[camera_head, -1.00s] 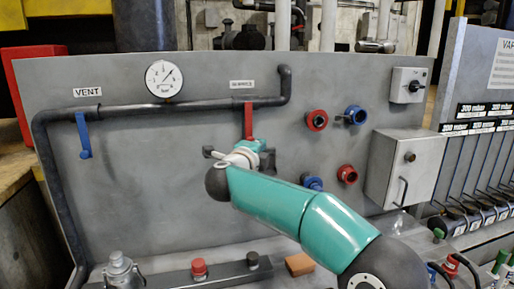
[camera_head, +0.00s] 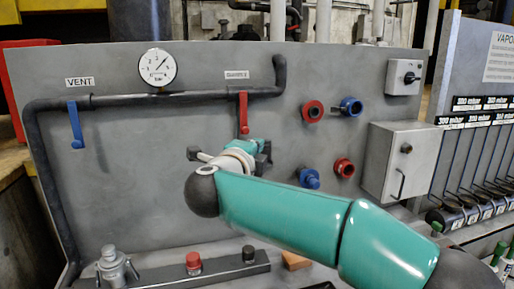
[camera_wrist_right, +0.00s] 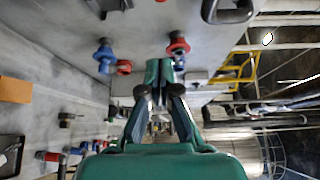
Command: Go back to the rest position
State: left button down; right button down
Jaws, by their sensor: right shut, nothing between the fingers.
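My right gripper (camera_head: 258,150) is in front of the grey panel (camera_head: 120,190), just below and right of the hanging red lever (camera_head: 243,112). Whether it touches the lever cannot be told, since the wrist hides part of the hand. In the right wrist view, my right gripper (camera_wrist_right: 160,78) has its fingers together with nothing between them. My teal right arm reaches in from the lower right in the head view. My left gripper is not in view.
The panel carries a blue lever (camera_head: 75,125), a gauge (camera_head: 157,68), red and blue couplings (camera_head: 313,111) and a grey box (camera_head: 402,160). A ledge with a red knob (camera_head: 193,262) and an orange block (camera_head: 296,261) runs below. Hoses hang at right.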

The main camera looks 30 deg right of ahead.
dwell(0.3)
jog(key=w+a+f+n+t+y+p, duration=0.35)
jog(key=a+f+y, duration=0.25)
jog(key=a, duration=0.5)
jog(key=s+a+f+n+g+y+p, duration=0.2)
jog(key=s+a+f+y, duration=0.3)
jog(key=a+f, duration=0.25)
jog(key=s+a+f+n+g+y+p, duration=0.1)
jog(key=s+a+f+n+g+y, duration=0.2)
jog(key=a+f, duration=0.45)
jog(key=s+a+f+g+y+p, duration=0.1)
jog(key=s+f+g+y+p, duration=0.3)
jog(key=s+f, duration=0.9)
jog(key=s+d+f+m+g+h+b, duration=0.2)
jog(key=s+d+f+g+h+b, duration=0.15)
jog(key=d+f+b, duration=0.7)
jog(key=s+f+n+g+y+p, duration=0.1)
jog(key=s+f+n, duration=0.3)
jog(key=f+n, duration=0.5)
jog(key=s+f+n+g+y+p, duration=0.1)
jog(key=s+f+n, duration=0.3)
jog(key=f+n, duration=0.5)
jog(key=shift+s+a+n+g, duration=0.25)
jog(key=shift+n+g, duration=0.15)
jog(key=shift+n, duration=0.25)
